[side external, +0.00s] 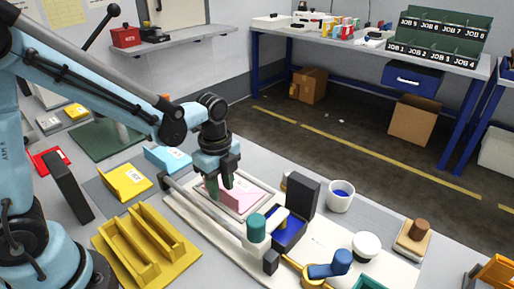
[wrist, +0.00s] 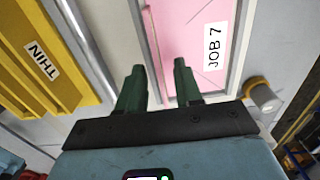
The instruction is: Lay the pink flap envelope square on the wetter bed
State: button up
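The pink flap envelope (side external: 236,197), labelled JOB 7, lies on the pale framed wetter bed (side external: 262,190). In the wrist view the envelope (wrist: 190,35) sits inside the bed's grey rim (wrist: 237,60), and its long edges look nearly parallel to that rim. My gripper (side external: 220,184) is low over the envelope's near-left part. In the wrist view its dark green fingers (wrist: 159,66) stand apart with no thing visibly clamped between them. The right finger overlaps the envelope in the picture; I cannot tell whether it touches.
A yellow tray (wrist: 40,55) labelled THIN stands left of the bed in the wrist view. A dark upright block (side external: 302,198), a blue tray (side external: 290,232) and a teal-capped post (side external: 257,228) crowd the bed's right side. A white cup (side external: 340,197) stands farther right.

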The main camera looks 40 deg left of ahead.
notch_tip(320, 180, up, 11)
jog(key=s+a+n+t, duration=0.3)
jog(key=s+n+t, duration=0.2)
jog(key=n, duration=1.3)
jog(key=shift+s+a+f+t, duration=0.2)
jog(key=shift+s+f+t, duration=0.25)
jog(key=shift+t, duration=0.65)
